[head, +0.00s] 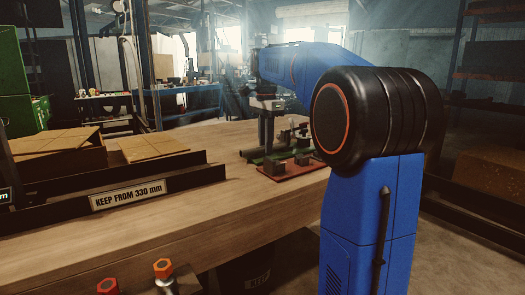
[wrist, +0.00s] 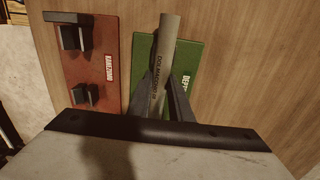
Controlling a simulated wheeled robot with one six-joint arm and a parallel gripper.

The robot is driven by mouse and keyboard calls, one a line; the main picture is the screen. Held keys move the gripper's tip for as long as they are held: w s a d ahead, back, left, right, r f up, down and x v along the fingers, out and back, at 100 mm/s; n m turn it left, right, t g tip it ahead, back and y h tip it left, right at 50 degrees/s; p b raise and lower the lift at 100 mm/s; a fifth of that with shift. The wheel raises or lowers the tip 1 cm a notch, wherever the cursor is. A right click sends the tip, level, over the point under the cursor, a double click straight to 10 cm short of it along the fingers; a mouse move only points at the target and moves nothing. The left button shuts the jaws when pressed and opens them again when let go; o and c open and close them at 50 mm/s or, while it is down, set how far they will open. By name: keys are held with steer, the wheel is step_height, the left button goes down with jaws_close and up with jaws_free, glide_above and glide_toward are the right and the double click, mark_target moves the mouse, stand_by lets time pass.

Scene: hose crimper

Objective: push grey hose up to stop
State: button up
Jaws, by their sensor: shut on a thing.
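The grey hose (wrist: 167,50) is in the wrist view, with printed lettering along its side. It runs from the upper middle down between the two fingers of my gripper (wrist: 162,98). My gripper is shut on the hose, over a green plate (wrist: 186,62) with white lettering partly covered by a finger. The hose's lower end is hidden behind my gripper, and I cannot make out a stop. In the head view my gripper (head: 266,130) points down at the bench's far part, and the hose is too small to tell there.
A red plate (wrist: 88,62) with dark blocks lies left of the green one. On the wooden bench (head: 225,205), a black rail with a "KEEP FROM 330 mm" sign (head: 128,194) and brown boards (head: 160,148) are at left. Orange-topped fittings (head: 163,268) stand at front.

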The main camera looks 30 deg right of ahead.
steer(key=shift+d, duration=2)
stand_by(0.4)
steer(key=o, duration=1.8)
steer(key=shift+r, duration=0.1)
steer(key=shift+r, duration=4.4)
steer(key=shift+s, duration=0.1)
